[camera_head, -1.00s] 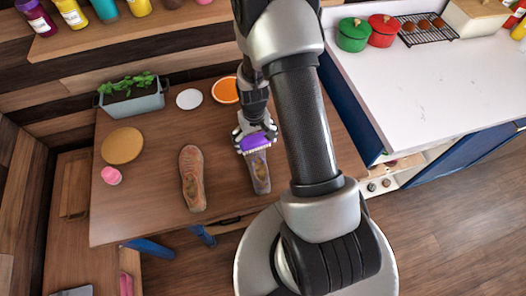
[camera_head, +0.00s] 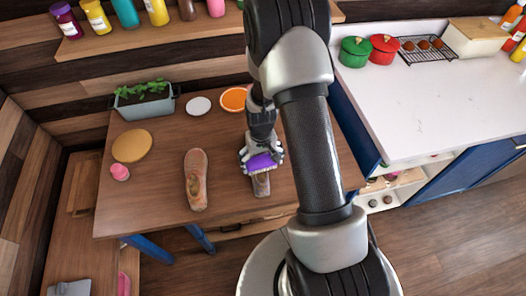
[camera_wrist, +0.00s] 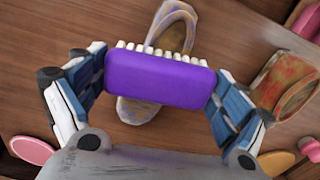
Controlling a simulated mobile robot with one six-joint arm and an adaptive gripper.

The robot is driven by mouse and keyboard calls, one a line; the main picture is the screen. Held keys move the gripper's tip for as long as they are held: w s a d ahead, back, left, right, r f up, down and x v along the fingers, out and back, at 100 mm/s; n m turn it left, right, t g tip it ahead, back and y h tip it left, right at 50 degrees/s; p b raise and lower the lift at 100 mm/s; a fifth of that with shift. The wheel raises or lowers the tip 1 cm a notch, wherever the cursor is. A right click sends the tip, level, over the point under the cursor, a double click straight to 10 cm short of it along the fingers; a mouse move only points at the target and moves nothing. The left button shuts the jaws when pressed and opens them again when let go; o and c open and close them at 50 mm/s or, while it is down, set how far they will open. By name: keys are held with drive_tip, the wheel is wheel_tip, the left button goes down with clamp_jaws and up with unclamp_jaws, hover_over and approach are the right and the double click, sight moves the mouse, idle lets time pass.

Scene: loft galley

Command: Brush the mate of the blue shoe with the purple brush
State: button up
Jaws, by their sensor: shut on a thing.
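My gripper (camera_head: 262,152) is shut on the purple brush (camera_head: 262,163), which also shows in the wrist view (camera_wrist: 160,80) with its pale bristles. The brush is over a worn, greyish-brown shoe (camera_head: 261,186) on the wooden table and hides part of it. This shoe shows behind the brush in the wrist view (camera_wrist: 172,30). I cannot tell whether the bristles touch it. A second shoe (camera_head: 196,180), orange-brown and dirty-looking, lies to the left, apart from the gripper. Neither shoe looks clearly blue.
The table (camera_head: 150,195) also holds a planter (camera_head: 146,103), a round tan disc (camera_head: 131,146), a small pink thing (camera_head: 120,172), a white disc (camera_head: 198,106) and an orange dish (camera_head: 233,99). A white counter (camera_head: 435,95) stands right. Bottles line the shelf above.

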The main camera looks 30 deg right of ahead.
drive_tip(key=shift+w+r, duration=0.4)
drive_tip(key=shift+r, duration=0.25)
drive_tip(key=shift+d+r+p, duration=0.1)
drive_tip(key=shift+r+p, duration=0.25)
drive_tip(key=shift+p, duration=0.15)
drive_tip(key=shift+s+r+p, duration=0.15)
drive_tip(key=shift+r+p, duration=1.15)
drive_tip(key=shift+r, duration=0.85)
